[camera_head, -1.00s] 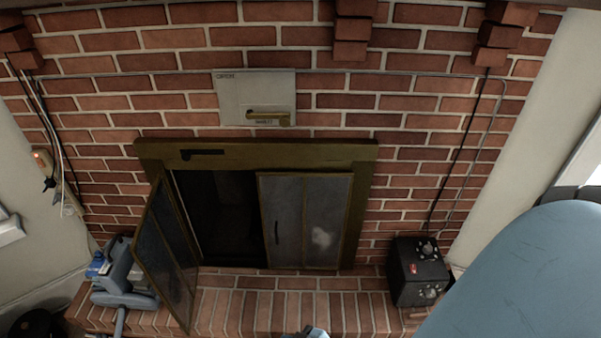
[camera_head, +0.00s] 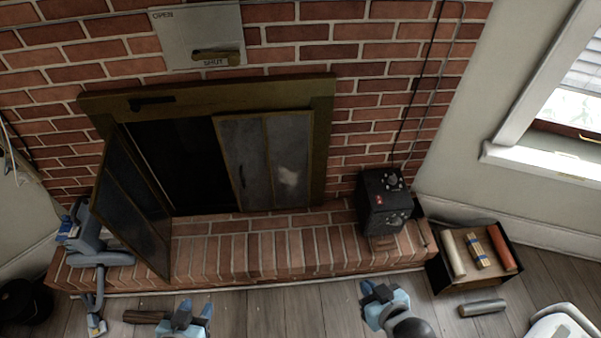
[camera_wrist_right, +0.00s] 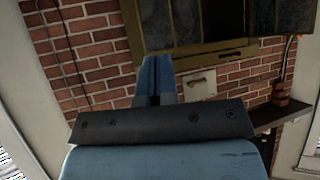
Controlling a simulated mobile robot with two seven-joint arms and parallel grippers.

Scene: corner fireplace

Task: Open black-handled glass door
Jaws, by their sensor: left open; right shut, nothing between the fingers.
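The fireplace's glass doors sit in a dark brass frame (camera_head: 205,94). The left glass door (camera_head: 130,205) is swung outward over the brick hearth. My left gripper (camera_head: 196,316) is open and empty at the bottom, in front of the hearth and below the left door. My right gripper (camera_head: 381,293) is shut and empty, in front of the hearth and apart from both doors. Its closed fingers (camera_wrist_right: 157,78) also show in the right wrist view.
A black box with knobs (camera_head: 385,203) stands at the hearth's right end, beside an open box of rolls (camera_head: 470,255). A grey-blue device (camera_head: 92,240) stands at the left end, by a black bucket (camera_head: 24,300). A log (camera_head: 146,316) lies near my left gripper. The middle of the hearth is clear.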

